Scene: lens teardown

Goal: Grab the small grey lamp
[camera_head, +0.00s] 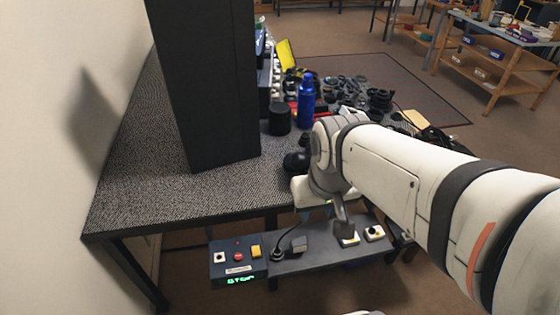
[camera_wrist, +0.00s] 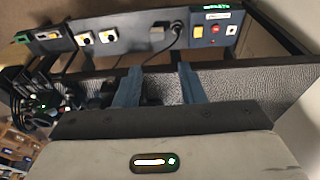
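I cannot pick out a small grey lamp for certain in either view. A small grey block (camera_head: 299,243) with a black cable beside it sits on the dark panel below the table edge; it also shows in the wrist view (camera_wrist: 157,34). I cannot tell whether it is a lamp. My gripper (camera_wrist: 158,76) shows two blue-grey fingers set well apart, with nothing visible between them. In the head view, my gripper (camera_head: 342,212) hangs near the table's front edge, above and right of the grey block, partly hidden by my wrist.
A tall black cabinet (camera_head: 205,80) stands on the speckled table (camera_head: 130,190). A blue bottle (camera_head: 306,88), a black cylinder (camera_head: 279,120) and many dark lens parts (camera_head: 345,90) crowd its far right. A control box (camera_head: 238,262) with buttons sits at the panel's left.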

